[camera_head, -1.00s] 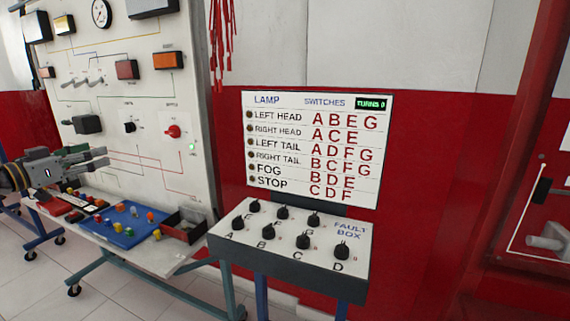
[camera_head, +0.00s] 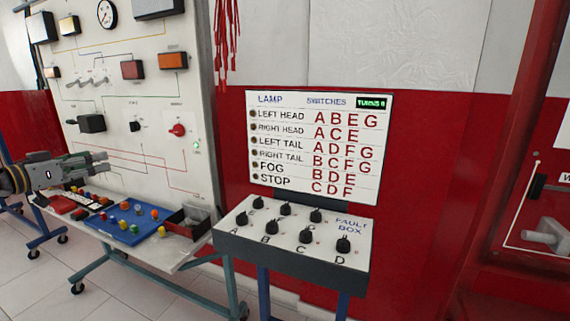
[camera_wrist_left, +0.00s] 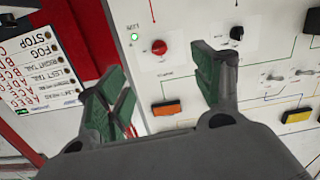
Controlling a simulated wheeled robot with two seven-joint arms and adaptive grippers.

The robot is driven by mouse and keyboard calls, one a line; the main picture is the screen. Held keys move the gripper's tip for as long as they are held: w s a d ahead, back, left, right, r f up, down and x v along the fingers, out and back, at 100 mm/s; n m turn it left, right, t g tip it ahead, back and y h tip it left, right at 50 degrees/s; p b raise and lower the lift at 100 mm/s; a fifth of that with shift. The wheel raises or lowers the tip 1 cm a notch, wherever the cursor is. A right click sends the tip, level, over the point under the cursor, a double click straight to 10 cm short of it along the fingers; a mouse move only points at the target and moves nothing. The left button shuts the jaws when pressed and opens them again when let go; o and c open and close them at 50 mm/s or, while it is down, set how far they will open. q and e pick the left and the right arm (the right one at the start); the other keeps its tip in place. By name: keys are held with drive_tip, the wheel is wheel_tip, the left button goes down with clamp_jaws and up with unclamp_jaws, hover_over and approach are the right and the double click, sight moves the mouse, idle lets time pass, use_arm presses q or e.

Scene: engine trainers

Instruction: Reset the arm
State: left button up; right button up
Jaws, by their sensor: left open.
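My left gripper (camera_head: 98,163) comes in from the left in the head view, in front of the white trainer panel and above the cart's tabletop. In the left wrist view its green-padded fingers (camera_wrist_left: 165,95) are spread apart, with nothing between them. The panel (camera_head: 150,105) shows behind the fingers, with a red knob (camera_wrist_left: 159,47) and a lit green lamp (camera_wrist_left: 134,37) beyond them. My right gripper is not in view.
A fault box (camera_head: 295,250) with several black knobs stands right of the cart, under a lamp and switch chart (camera_head: 345,150). A blue tray (camera_head: 115,235) with coloured pieces and a dark open box (camera_head: 178,230) lie on the cart. A red cabinet stands far right.

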use_arm(q)
drive_tip(key=d+f+n+g+y, duration=0.1)
drive_tip(key=d+f+g+y, duration=0.2)
drive_tip(key=f, duration=0.7)
drive_tip(key=d+f+n+g+y, duration=0.1)
drive_tip(key=d+f+y, duration=0.2)
drive_tip(key=f+y, duration=0.45)
drive_tip(key=s+d+f+m+g+h, duration=0.1)
drive_tip(key=s+d+f, duration=0.4)
drive_tip(key=f, duration=0.4)
drive_tip(key=s+d+f+m+g+h, duration=0.1)
drive_tip(key=s+d+f+g, duration=0.1)
drive_tip(key=d+f, duration=0.65)
drive_tip(key=s+d+f+g+h, duration=0.2)
drive_tip(key=s+d+f, duration=0.5)
drive_tip(key=s+f, duration=0.5)
drive_tip(key=s+d+f+g+h, duration=0.2)
drive_tip(key=s+d+f+g, duration=0.2)
drive_tip(key=s+d+f, duration=0.3)
drive_tip(key=s+f, duration=0.4)
drive_tip(key=s, duration=0.2)
drive_tip(key=shift+s+d+f+n+p, duration=0.3)
drive_tip(key=shift+s+f+p, duration=0.1)
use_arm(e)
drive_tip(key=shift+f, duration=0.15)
use_arm(q)
drive_tip(key=shift+f, duration=0.1)
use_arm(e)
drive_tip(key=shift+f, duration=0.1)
